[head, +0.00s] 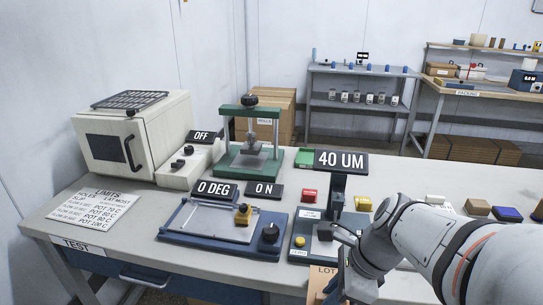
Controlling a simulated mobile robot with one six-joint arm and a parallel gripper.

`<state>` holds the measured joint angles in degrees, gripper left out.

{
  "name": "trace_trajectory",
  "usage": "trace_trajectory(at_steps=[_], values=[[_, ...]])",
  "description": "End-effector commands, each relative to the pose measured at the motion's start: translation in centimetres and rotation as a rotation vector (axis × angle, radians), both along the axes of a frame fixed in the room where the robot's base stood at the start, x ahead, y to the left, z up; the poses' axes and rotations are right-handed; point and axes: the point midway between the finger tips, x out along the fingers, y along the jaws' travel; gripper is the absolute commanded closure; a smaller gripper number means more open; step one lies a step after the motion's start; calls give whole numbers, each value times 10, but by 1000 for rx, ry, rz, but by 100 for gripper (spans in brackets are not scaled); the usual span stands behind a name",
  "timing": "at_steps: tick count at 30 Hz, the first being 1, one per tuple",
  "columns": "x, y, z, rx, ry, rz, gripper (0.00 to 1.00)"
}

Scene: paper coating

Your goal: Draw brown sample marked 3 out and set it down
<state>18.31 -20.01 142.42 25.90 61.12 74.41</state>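I cannot read a mark 3 on anything in the head view. A brown block (478,207) sits on the table at the right, and its marking cannot be made out. A brown piece lettered LOT (323,280) shows at the table's front edge, partly hidden by my arm. My gripper (343,236) is low beside the blue-based gauge (300,242) under the 40 UM sign. Its fingers are small and partly hidden, so I cannot tell whether they hold anything.
A coating bed (195,222) with a yellow-brown block (243,214) and black knob stands left of the gauge. Behind are a green press (248,158) and white oven (130,135). Red, yellow, brown and blue blocks lie around. The table's front left is clear beside the limits sheet (92,210).

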Motion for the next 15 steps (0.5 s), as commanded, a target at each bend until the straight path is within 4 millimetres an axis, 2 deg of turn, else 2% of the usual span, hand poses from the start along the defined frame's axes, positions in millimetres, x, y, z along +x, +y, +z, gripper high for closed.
trace_trajectory(at_steps=[15], values=[[30, -9, -3, 0, 1, 1, 100]])
